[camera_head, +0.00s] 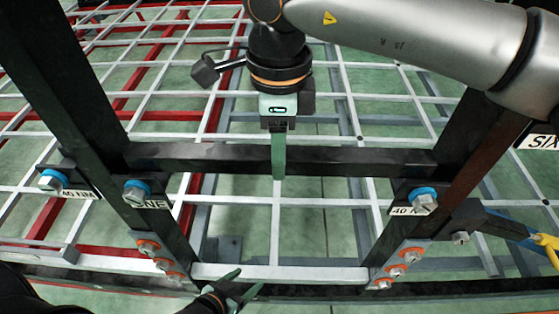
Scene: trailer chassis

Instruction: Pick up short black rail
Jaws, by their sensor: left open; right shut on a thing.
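The short black rail (350,161) lies level across the middle of the head view, between two dark slanted beams. My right gripper (278,172) comes down from above and is shut on the rail near its middle. One green finger shows in front of the rail; the other is hidden. My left gripper (250,278) is low in the view, below and apart from the rail. Its green fingers are spread and empty, near a light grey crossbar (320,273).
The left beam (85,90) and right beam (430,190) flank the rail. Blue-collared bolts (137,190) and orange-ringed bolts (405,255) stick out from the brackets. A grey and red grid frame (385,95) lies behind. A yellow-and-blue tool (545,240) is at the right edge.

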